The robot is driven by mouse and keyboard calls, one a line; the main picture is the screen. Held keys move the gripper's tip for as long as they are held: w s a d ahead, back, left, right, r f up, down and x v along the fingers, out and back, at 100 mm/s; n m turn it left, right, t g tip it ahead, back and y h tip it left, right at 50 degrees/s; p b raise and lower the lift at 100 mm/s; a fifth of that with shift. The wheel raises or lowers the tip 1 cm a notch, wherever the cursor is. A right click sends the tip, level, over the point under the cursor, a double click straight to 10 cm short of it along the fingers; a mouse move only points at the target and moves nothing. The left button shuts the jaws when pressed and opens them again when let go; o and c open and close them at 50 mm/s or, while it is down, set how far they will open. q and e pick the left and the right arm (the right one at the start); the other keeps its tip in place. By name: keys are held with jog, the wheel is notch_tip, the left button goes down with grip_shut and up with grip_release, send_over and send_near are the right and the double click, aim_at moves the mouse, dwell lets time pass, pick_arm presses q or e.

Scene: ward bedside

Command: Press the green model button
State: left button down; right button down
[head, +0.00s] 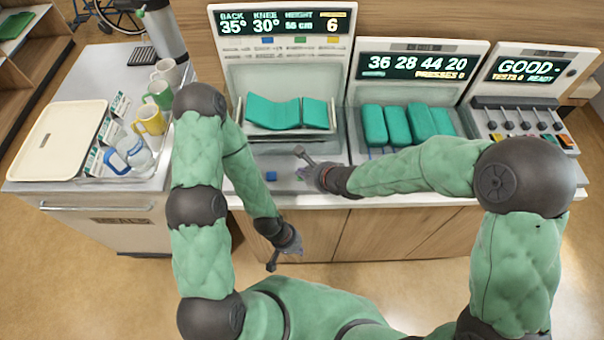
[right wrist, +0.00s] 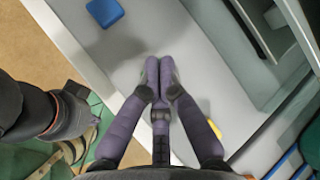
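The bed model station (head: 340,75) has a screen reading BACK 35°, KNEE 30°, HEIGHT 56 cm and 6, above a small teal bed model (head: 272,112). On its front ledge a blue button (head: 271,176) shows left of my right gripper (head: 299,152); it also shows in the right wrist view (right wrist: 104,12). A yellow button (right wrist: 215,128) is partly visible there beside the right finger. I cannot make out the green button; the gripper covers the ledge between blue and yellow. The right fingertips (right wrist: 160,68) are together and empty over the ledge; contact is unclear. My left gripper (head: 275,260) hangs before the cabinet.
To the right stand a station with teal cushions (head: 397,125) and one with small levers (head: 525,125). At left a trolley (head: 60,192) holds a cream tray (head: 58,140), mugs (head: 150,120), a clear jug (head: 132,160) and a flask (head: 166,35). The floor in front is clear.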

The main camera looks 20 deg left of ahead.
dwell(0.5)
jog(key=shift+r+p, duration=0.7)
jog(key=shift+p, duration=0.5)
notch_tip(320, 180, up, 5)
jog(key=p, duration=0.6)
jog(key=shift+r, duration=0.1)
jog(key=shift+d, duration=0.1)
dwell(0.3)
